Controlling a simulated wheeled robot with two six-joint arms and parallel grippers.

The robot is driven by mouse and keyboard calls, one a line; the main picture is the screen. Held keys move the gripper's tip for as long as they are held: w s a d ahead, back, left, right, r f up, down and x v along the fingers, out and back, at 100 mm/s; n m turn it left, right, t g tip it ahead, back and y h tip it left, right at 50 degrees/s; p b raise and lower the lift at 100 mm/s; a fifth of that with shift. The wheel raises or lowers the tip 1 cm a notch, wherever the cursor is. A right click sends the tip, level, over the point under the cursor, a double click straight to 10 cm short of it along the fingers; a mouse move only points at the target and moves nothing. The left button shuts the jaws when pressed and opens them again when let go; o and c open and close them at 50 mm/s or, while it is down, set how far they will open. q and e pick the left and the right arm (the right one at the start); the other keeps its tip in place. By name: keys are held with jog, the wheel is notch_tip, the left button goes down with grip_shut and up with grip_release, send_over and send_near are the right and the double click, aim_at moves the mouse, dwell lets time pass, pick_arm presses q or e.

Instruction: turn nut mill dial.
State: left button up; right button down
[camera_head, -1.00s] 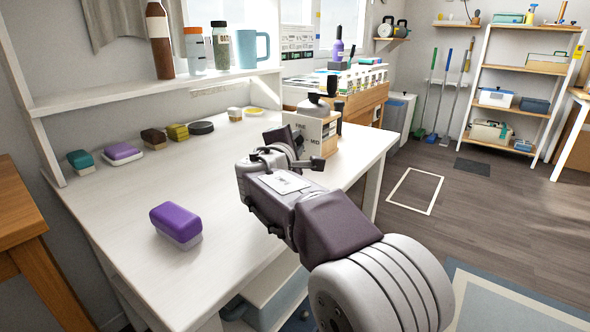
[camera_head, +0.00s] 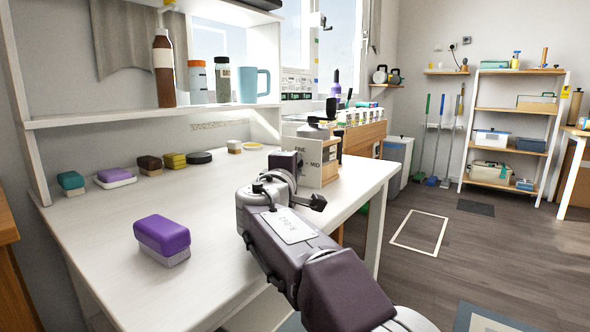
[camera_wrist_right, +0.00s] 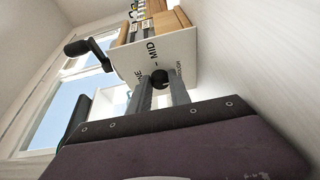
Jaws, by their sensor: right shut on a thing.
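The nut mill (camera_head: 330,148) stands at the far right end of the white table, with a grey and black top over a wooden body. Its pale front panel carries lettering, and "MID" can be read. It also shows in the right wrist view (camera_wrist_right: 178,52). My right gripper (camera_head: 286,163) is at this panel. In the right wrist view its two fingers (camera_wrist_right: 160,84) are shut on the small dark dial (camera_wrist_right: 160,77) below the word "MID". In the head view the dial is hidden behind the gripper. My left gripper is not in view.
The white table (camera_head: 95,235) holds a purple block (camera_head: 162,238) at the front and several small sponges and blocks along the back. A shelf (camera_head: 110,116) above holds bottles and a blue mug (camera_head: 253,84). Open floor lies to the right.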

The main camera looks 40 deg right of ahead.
jog(key=c, duration=1.2)
grip_release()
jog(key=p+v, duration=0.2)
jog(key=v, duration=0.6)
jog(key=shift+a+r, duration=0.1)
jog(key=shift+a, duration=0.05)
jog(key=shift+s+a+p, duration=0.3)
jog(key=shift+s, duration=0.05)
